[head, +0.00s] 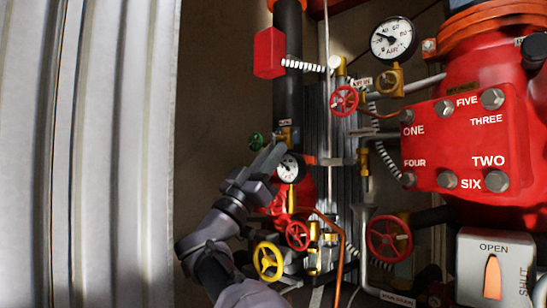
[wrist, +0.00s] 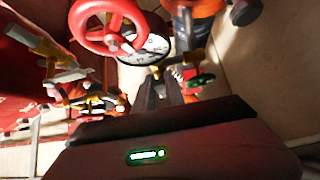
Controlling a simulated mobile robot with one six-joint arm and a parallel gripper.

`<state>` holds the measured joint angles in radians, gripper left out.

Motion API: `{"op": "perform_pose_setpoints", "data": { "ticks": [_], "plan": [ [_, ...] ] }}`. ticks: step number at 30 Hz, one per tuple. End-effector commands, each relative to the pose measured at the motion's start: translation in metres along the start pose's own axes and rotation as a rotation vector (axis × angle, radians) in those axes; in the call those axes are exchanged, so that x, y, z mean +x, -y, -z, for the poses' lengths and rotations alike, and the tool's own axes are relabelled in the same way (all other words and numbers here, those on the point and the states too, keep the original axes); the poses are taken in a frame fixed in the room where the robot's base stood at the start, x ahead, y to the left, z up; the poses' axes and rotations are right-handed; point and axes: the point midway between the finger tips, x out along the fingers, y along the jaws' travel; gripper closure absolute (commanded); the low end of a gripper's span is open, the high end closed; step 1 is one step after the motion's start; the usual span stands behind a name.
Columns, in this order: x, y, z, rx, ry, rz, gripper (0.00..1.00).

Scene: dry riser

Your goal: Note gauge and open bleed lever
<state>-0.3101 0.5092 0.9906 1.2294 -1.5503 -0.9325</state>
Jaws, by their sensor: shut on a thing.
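A small white-faced gauge (head: 289,168) sits just right of my gripper (head: 277,150) in the head view; its reading is too small to tell. In the wrist view the gauge (wrist: 157,46) is partly covered by a red handwheel. A larger gauge marked AIR (head: 393,40) hangs at the upper right, its needle toward the upper left. My gripper (wrist: 158,88) is shut at a brass fitting (wrist: 165,64) beside the small gauge. The bleed lever appears to be between the fingers, mostly hidden by them. A green handwheel (head: 256,140) is close left of the fingertips.
Red handwheels (head: 344,100) and a yellow handwheel (head: 268,261) stand out from the pipework. A red valve body with a numbered plate (head: 455,142) fills the right. An OPEN/SHUT box (head: 495,265) is at lower right. Corrugated metal (head: 90,150) bounds the left.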

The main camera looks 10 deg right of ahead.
Motion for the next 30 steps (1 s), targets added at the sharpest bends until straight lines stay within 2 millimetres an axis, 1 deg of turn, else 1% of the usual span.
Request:
{"op": "perform_pose_setpoints", "data": {
  "ticks": [12, 13, 16, 26, 30],
  "plan": [
    [0.0009, -0.0006, 0.0016, 0.008, -0.002, -0.006, 1.00],
    [0.0009, -0.0006, 0.0017, 0.008, -0.002, -0.006, 0.84],
    [0.0008, -0.0005, 0.0015, 0.007, -0.002, -0.006, 0.64],
    [0.0006, -0.0006, 0.0011, 0.001, -0.001, 0.000, 0.64],
    [0.0029, -0.0056, 0.0036, -0.062, -0.001, 0.061, 0.64]
  ]
}}
